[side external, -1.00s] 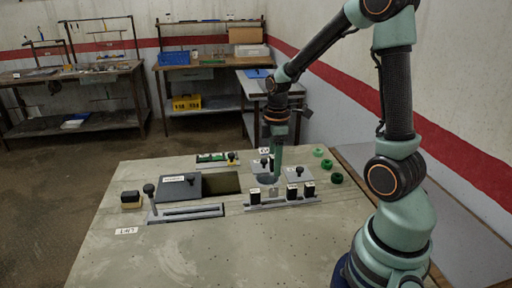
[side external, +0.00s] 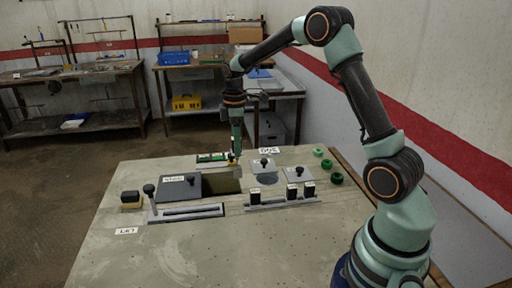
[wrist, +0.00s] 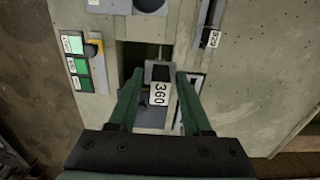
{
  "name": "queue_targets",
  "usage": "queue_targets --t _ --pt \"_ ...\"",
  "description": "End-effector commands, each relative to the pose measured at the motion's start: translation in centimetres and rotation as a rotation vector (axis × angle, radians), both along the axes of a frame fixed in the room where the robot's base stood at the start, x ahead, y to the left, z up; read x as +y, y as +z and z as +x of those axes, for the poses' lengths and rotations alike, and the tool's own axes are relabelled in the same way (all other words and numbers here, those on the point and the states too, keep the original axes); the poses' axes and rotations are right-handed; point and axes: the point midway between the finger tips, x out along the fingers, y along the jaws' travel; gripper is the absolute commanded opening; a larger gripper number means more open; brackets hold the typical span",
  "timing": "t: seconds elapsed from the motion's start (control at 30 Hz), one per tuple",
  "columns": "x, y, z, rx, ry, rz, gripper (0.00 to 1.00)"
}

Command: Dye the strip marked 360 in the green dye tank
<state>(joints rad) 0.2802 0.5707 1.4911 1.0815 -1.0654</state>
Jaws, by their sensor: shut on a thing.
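My gripper (side external: 236,152) is above the far part of the bench, beside the green-marked panel (side external: 210,157). In the wrist view my gripper (wrist: 159,88) has its two fingers either side of a dark piece with a white tag reading 360 (wrist: 159,94), and is shut on it. A dark opening (wrist: 131,56) shows just beyond the held piece in the wrist view. The piece's lower end is hidden.
A rail with several black-topped blocks (side external: 292,191) stands nearer the arm. Two grey plates with knobs (side external: 298,174) lie behind it. Green round pieces (side external: 326,164) line the right edge. A long slotted fixture (side external: 186,213) is at front left. The front of the bench is clear.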

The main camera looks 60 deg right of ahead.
Motion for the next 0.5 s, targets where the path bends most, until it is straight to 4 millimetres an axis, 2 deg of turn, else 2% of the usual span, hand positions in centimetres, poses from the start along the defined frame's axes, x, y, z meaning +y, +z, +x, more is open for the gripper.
queue_targets --t 0.03,0.2,0.3,0.5 --pt "0.3 -0.1 1.3 0.0 0.003 0.0 0.09" --pt "1.0 -0.2 4.3 0.0 0.002 0.0 0.09" --pt "1.4 -0.3 5.4 0.0 0.002 0.0 0.09" --pt "1.7 -0.4 6.3 0.0 0.0 0.0 0.09"
